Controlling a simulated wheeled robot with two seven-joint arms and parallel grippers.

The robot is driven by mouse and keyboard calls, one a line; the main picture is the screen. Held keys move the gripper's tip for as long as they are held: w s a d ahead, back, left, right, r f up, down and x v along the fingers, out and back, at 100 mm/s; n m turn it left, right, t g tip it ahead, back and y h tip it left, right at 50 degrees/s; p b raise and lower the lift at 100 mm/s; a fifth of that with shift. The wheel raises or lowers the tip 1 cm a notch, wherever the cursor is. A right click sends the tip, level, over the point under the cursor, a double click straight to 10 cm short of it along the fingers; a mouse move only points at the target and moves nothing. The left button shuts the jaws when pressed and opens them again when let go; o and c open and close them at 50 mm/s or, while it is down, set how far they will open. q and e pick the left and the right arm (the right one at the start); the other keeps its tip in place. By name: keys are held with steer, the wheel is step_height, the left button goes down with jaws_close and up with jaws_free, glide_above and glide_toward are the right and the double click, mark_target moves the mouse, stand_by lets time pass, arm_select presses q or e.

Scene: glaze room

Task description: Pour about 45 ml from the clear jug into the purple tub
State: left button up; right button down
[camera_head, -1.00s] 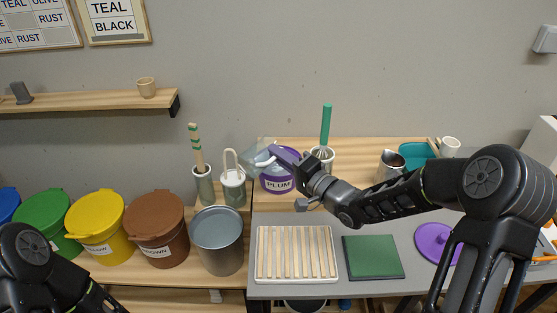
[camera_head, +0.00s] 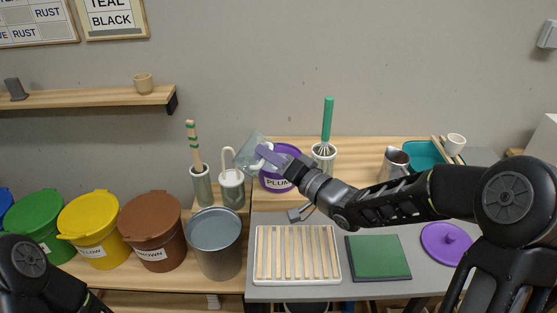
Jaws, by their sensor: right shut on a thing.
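The clear jug (camera_head: 247,153) is in the air, tilted, at the back left of the grey table. My right gripper (camera_head: 270,155) is shut on it at its pale handle. The purple tub (camera_head: 279,182), labelled PLUM, stands just below and to the right of the jug. The jug and gripper hide part of the tub's top and its inside. I cannot make out the liquid level or any stream. My left arm shows at the lower left, but its gripper is out of view.
A whisk stands in a white holder (camera_head: 324,157) right of the tub. A slatted rack (camera_head: 298,281), green mat (camera_head: 377,258) and purple lid (camera_head: 447,244) lie in front. A metal pitcher (camera_head: 394,164) stands behind.

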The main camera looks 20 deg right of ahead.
mark_target(256, 169)
steer(key=shift+s+a+f+n+b, duration=0.1)
steer(key=shift+a+f+n+b, duration=0.05)
steer(key=shift+f+n+b, duration=0.3)
arm_select(q)
steer(key=shift+f, duration=0.8)
arm_select(e)
steer(key=shift+r, duration=0.15)
arm_select(q)
steer(key=shift+f, duration=0.1)
stand_by(0.5)
